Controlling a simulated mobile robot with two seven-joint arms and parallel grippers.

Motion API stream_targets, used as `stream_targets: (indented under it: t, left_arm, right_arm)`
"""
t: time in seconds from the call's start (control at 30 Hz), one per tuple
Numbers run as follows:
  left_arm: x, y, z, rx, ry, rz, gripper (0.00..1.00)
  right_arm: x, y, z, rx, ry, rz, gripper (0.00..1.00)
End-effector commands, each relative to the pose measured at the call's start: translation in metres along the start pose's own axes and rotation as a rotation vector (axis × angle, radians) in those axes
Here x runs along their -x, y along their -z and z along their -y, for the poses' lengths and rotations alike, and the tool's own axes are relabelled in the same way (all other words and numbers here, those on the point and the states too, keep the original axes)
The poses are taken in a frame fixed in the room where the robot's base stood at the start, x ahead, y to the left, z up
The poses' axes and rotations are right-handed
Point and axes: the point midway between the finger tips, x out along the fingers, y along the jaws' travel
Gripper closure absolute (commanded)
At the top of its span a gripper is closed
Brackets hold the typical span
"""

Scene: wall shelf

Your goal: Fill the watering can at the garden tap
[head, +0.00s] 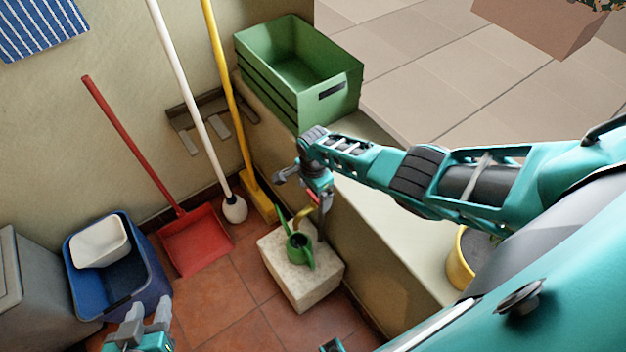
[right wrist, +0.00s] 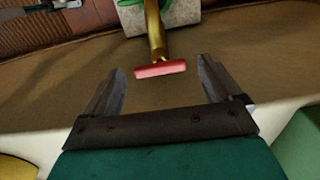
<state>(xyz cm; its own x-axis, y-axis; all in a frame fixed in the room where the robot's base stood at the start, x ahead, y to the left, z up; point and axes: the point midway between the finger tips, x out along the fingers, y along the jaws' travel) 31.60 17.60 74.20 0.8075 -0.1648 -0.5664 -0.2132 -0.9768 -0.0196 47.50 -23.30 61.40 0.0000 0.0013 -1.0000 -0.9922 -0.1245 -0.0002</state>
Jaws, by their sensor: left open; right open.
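A green watering can (head: 299,251) stands on a pale stone block (head: 311,287) by the low wall. The brass tap (head: 303,213) sticks out from the wall above it; its spout end seems to be over the can, but I cannot tell how exactly they line up. In the right wrist view the tap's red handle (right wrist: 160,70) lies ahead of and between my open right fingers, apart from them. My right gripper (head: 319,212) points down beside the tap, partly hiding it. My left gripper (head: 147,317) is open and empty, low at the left.
A green crate (head: 345,100) and a yellow pot (head: 460,266) stand on the wall ledge (head: 375,205). A blue bin (head: 151,275) holding a white tub (head: 100,243) is at the left. A red dustpan (head: 196,242), a mop (head: 234,209) and a yellow broom (head: 259,200) stand behind.

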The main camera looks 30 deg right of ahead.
Motion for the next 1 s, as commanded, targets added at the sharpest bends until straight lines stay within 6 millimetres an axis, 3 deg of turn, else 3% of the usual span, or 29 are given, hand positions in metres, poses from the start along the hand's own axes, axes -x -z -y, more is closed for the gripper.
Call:
stream_targets:
  t: [0.27, 0.73, 1.0]
  left_arm:
    - [0.021, 0.033, 0.002, -0.001, 0.001, -0.002, 0.57]
    - [0.021, 0.028, 0.002, -0.001, 0.002, 0.002, 0.57]
    - [0.021, 0.026, 0.002, 0.0, 0.002, 0.007, 0.57]
  right_arm:
    - [0.055, 0.0, 0.001, 0.001, 0.004, 0.001, 0.08]
    - [0.111, 0.0, 0.001, 0.0, 0.006, 0.002, 0.08]
    - [0.126, -0.001, 0.001, -0.001, 0.003, 0.002, 0.08]
